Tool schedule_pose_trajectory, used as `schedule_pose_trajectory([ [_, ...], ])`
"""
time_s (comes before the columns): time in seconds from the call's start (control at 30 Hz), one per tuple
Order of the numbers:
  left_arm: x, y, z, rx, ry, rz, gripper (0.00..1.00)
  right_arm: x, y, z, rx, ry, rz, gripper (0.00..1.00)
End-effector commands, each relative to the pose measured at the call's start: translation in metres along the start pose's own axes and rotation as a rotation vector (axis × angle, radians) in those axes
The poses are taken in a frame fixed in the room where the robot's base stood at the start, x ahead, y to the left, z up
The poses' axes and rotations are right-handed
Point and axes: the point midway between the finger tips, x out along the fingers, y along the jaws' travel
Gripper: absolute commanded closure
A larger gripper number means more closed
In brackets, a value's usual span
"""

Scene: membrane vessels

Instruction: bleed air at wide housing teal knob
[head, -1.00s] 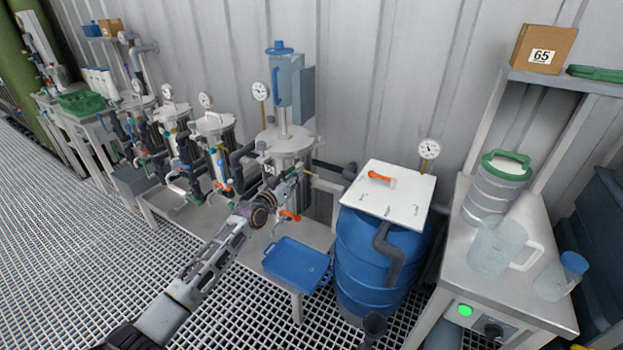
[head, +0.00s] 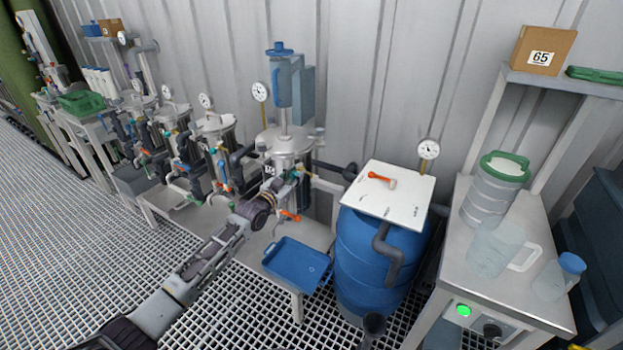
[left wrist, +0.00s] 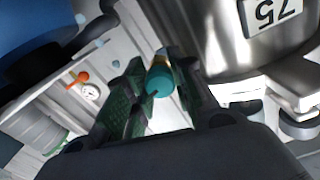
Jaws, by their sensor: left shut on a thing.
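The wide steel housing (head: 292,143) stands against the wall in the head view, with a blue-topped column above it. In the head view my left gripper (head: 285,184) is at the front of the housing and hides most of the knob. My right gripper is in neither view.
An orange-handled valve (head: 289,215) is just below my left gripper. A blue tray (head: 297,266) lies lower, in front of the housing. A blue drum (head: 362,262) with a white lid stands to the right. Several narrower housings (head: 214,128) stand to the left.

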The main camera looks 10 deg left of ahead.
Motion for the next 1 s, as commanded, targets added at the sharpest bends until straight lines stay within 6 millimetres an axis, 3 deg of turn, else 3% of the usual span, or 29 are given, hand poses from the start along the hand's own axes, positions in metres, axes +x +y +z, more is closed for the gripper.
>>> schedule_pose_trajectory([
  [0.27,0.000,0.001,0.002,0.052,-0.004,0.002,0.97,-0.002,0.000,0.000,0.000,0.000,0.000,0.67],
  [0.7,-0.001,0.001,0.003,0.362,-0.005,0.002,0.97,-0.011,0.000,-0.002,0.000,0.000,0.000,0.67],
  [0.97,-0.001,0.001,0.003,0.378,-0.004,0.002,0.97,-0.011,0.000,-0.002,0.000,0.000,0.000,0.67],
  [1.0,-0.001,0.001,0.003,0.378,-0.005,0.002,0.73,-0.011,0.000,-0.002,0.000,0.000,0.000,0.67],
])
